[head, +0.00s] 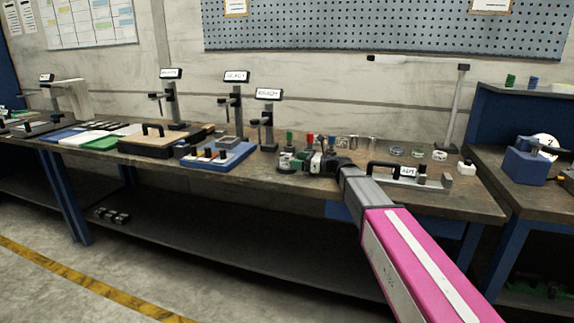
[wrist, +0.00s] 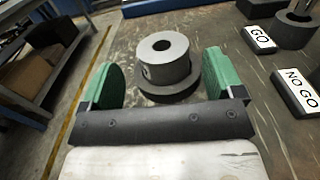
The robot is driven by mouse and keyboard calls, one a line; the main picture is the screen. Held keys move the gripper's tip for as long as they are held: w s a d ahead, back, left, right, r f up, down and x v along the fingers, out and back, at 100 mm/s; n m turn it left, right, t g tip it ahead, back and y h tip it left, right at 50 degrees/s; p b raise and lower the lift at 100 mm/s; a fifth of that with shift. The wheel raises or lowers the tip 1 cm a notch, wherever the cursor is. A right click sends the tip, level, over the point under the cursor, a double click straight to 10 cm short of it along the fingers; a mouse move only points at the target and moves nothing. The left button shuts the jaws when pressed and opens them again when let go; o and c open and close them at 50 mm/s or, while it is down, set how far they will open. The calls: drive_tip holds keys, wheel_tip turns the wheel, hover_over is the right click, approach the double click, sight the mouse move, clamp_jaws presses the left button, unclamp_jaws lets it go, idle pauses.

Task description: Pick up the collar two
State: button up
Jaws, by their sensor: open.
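In the wrist view a grey collar (wrist: 163,60) with a round central hole and a small side hole sits upright on a wider dark round base (wrist: 170,90). I see no number on it, so I cannot tell whether it is collar two. My gripper (wrist: 163,75) is open, with a green pad on each side of the collar and visible gaps to both. The dark palm bar hides part of the near side. In the head view my gripper (head: 322,163) is over the bench among small parts, and this collar cannot be made out clearly.
Blocks marked GO (wrist: 259,39) and NO GO (wrist: 297,92) lie right of the collar. Another dark ring (wrist: 295,29) stands at upper right. In the head view, a handled fixture (head: 410,178) is right of my gripper and a blue tray (head: 222,158) is left.

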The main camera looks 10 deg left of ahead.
sight(287, 158)
drive_tip(key=shift+w+a, duration=0.2)
drive_tip(key=shift+a, duration=2.3)
drive_tip(key=c, duration=1.4)
